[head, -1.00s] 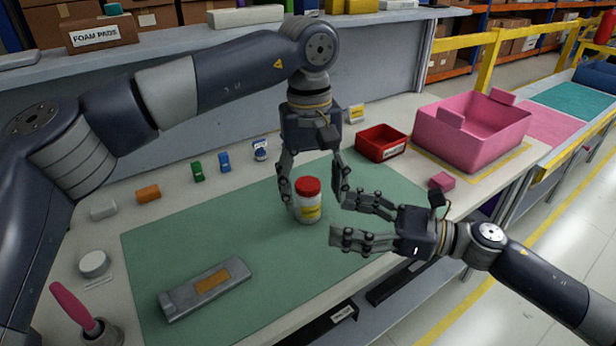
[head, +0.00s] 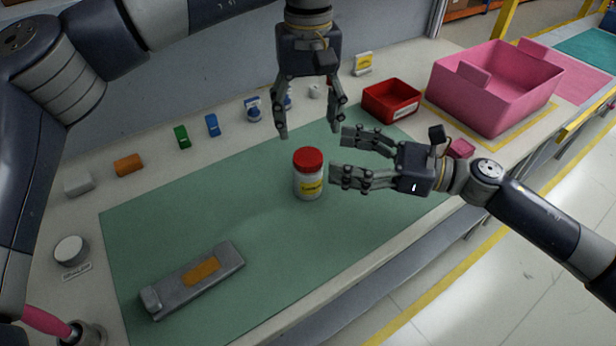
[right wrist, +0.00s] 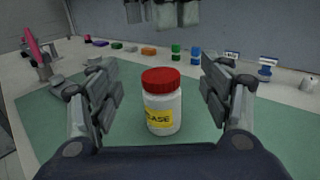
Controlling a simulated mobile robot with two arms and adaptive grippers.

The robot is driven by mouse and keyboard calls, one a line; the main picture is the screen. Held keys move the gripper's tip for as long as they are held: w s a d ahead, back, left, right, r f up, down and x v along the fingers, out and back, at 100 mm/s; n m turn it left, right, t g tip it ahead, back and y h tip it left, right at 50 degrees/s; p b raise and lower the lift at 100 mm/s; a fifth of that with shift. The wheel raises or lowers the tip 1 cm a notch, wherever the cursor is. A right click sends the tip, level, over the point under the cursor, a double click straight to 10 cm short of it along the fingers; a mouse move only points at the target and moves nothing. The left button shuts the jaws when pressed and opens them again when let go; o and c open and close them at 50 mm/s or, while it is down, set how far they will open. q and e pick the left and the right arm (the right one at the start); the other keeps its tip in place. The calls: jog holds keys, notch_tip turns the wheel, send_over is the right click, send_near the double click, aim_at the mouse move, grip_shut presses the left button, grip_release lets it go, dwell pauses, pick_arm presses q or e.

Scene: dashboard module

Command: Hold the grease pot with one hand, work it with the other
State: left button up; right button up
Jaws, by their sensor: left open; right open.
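The grease pot (head: 310,182) is a white jar with a red lid (head: 308,160) and a yellow label, upright on the green mat (head: 240,240). My left gripper (head: 310,133) is open and empty, pointing down above and behind the pot, clear of it. My right gripper (head: 339,156) is open just right of the pot, its fingers pointing left at it. In the right wrist view the pot (right wrist: 162,108) stands centred in the gap between the open fingers, with no contact visible. Part of my left gripper shows at that view's top edge.
A grey metal part with an orange patch (head: 202,271) lies front left on the mat. A red bin (head: 391,100) and a pink crate (head: 487,105) stand back right. Small coloured items line the back. A pink-handled tool (head: 47,322) is at lower left.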

aim_at(307, 174)
jog(key=f, duration=0.7)
jog(key=shift+a+f, duration=0.2)
jog(key=shift+a, duration=0.05)
jog(key=x, duration=0.7)
jog(key=shift+w, duration=0.1)
